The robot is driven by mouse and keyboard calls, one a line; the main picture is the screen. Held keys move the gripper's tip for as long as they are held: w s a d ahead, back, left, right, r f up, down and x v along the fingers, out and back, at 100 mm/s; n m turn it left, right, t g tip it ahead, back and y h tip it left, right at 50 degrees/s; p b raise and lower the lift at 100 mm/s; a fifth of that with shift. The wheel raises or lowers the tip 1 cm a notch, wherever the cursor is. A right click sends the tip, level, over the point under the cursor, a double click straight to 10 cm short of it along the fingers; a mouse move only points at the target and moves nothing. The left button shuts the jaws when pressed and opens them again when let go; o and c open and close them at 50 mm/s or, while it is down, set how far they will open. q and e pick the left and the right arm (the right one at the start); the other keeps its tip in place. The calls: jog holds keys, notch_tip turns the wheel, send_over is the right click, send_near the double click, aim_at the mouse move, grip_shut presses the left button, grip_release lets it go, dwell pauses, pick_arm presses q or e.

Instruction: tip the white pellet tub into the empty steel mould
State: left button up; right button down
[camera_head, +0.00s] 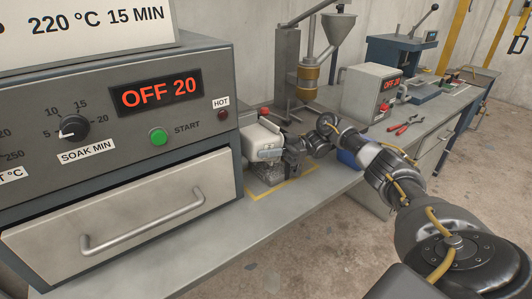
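My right arm reaches in from the right, and its gripper (273,152) meets the right side of the white tub (260,135), seemingly closed on it. The tub is held above the steel mould (270,174), close to the oven's right side, and looks tilted. The mould sits on the bench inside a yellow marked outline; the tub and gripper hide part of it. I cannot see inside the tub or the mould, or any pellets. My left gripper is out of view.
A grey oven (120,140) with a shut front door and handle fills the left. Behind the mould stands a hopper machine (310,80). A control box (370,92), red-handled pliers (403,126) and a press (400,52) are farther right. The bench front is clear.

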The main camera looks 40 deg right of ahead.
dwell(0.3)
jog(key=shift+d+y+b, duration=0.1)
jog(key=shift+y+b, duration=0.25)
jog(key=shift+y, duration=0.05)
jog(key=shift+d+r, duration=0.15)
jog(key=shift+r, duration=0.05)
dwell(0.8)
